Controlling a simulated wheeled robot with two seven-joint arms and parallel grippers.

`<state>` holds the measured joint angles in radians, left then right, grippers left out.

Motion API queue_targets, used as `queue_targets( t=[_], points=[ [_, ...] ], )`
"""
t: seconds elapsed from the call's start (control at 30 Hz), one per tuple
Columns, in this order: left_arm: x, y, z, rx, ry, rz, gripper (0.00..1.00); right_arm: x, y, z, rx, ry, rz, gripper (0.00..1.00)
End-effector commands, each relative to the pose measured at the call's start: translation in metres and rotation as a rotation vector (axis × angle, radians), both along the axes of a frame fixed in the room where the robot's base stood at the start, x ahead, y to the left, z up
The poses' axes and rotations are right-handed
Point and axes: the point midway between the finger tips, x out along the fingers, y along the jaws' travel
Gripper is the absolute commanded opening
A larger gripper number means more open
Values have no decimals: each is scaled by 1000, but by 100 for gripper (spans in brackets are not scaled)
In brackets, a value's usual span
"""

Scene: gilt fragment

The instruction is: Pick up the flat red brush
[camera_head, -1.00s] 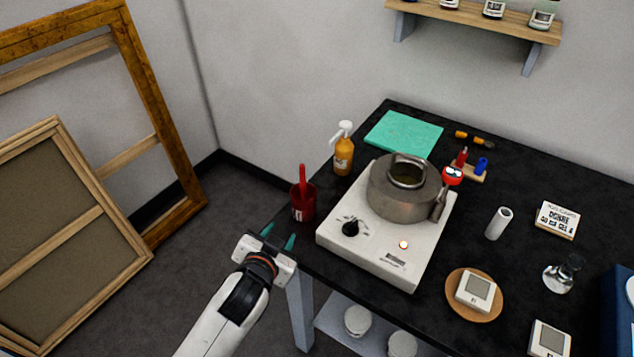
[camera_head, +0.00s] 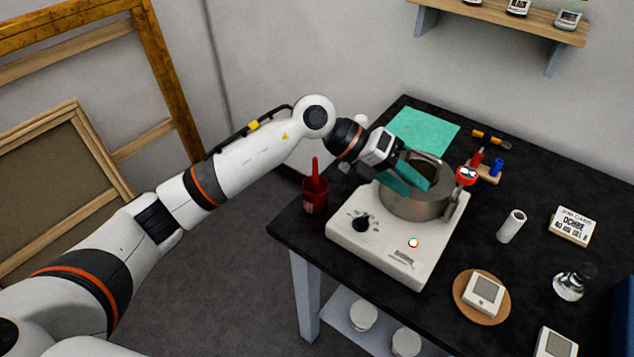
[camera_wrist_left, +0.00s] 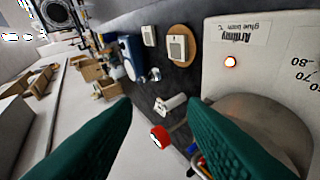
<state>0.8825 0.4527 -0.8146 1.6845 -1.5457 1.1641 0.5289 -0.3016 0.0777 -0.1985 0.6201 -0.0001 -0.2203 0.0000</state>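My left gripper (camera_head: 418,187) is over the metal pot, right of the cup. In the left wrist view its teal fingers (camera_wrist_left: 160,112) are apart with nothing between them. My right gripper is not in view.
A metal pot (camera_head: 418,202) sits on a white hot plate (camera_head: 375,240) with a lit lamp. A round red gauge (camera_head: 466,175) is at the pot's right side. A teal mat (camera_head: 428,128) lies behind. A wooden coaster (camera_head: 462,302) bears a small device. My left arm hides the spray bottle.

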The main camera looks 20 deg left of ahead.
Motion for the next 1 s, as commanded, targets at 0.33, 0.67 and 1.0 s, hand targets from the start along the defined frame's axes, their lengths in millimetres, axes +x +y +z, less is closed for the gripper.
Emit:
queue_targets(
  t=[0.33,0.67,1.0],
  points=[
    [63,172,10,914,-19,193,39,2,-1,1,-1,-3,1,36],
    [69,189,-20,990,0,224,39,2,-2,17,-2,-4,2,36],
    [74,187,-55,986,-4,222,39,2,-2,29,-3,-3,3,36]
  ],
)
